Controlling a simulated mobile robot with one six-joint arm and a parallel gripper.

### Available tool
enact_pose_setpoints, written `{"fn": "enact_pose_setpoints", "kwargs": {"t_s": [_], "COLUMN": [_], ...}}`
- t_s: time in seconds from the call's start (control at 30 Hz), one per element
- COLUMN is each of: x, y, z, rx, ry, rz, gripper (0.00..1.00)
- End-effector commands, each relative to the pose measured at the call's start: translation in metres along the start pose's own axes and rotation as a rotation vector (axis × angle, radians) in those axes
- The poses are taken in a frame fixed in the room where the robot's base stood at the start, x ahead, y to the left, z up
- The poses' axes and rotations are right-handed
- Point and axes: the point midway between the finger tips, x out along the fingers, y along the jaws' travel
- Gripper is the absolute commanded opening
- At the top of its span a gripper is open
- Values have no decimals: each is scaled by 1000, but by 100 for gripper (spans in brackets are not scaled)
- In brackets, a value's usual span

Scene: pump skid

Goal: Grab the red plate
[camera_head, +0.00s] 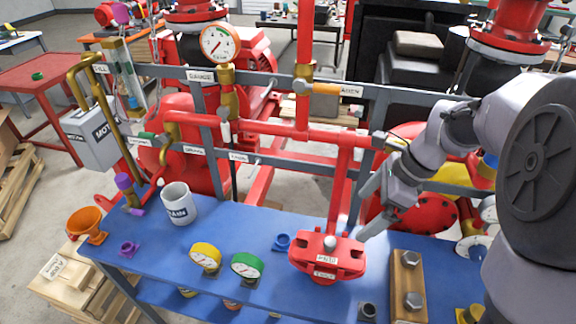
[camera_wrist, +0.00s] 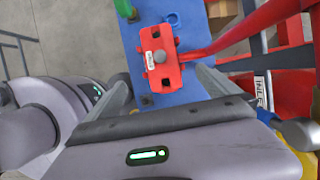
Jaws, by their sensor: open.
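The red plate (camera_head: 327,262), a thick red block with white labels and a grey knob on top, sits on the blue table near its front edge, right of centre. It also shows in the wrist view (camera_wrist: 160,72), between the lines of my fingers. My gripper (camera_head: 370,212) is above and to the right of the plate in the head view, jaws open and empty. In the wrist view my gripper (camera_wrist: 162,86) has one finger on each side of the plate's near end. I cannot tell the exact height gap.
Red pipes (camera_head: 342,180) rise just behind the plate. A brown bolted block (camera_head: 408,285) stands to its right. Green (camera_head: 247,266) and yellow (camera_head: 205,257) gauges, a blue fitting (camera_head: 282,242) and a white mug (camera_head: 178,205) are to its left. Grey rails cross behind.

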Motion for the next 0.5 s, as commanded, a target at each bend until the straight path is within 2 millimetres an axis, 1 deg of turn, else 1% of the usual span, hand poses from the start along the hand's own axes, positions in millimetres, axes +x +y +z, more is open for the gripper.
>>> {"fn": "enact_pose_setpoints", "kwargs": {"t_s": [0.07, 0.2, 0.3, 0.4, 0.5], "x": [17, 63, 92, 113, 123], "y": [-1, 0, 0, 0, 0], "z": [-3, -4, -4, -3, -2], "rx": [17, 13, 12, 10, 11], "ry": [-2, -2, -2, -1, -1], "rz": [7, 9, 9, 7, 5], "gripper": [100, 100, 100, 100, 100]}}
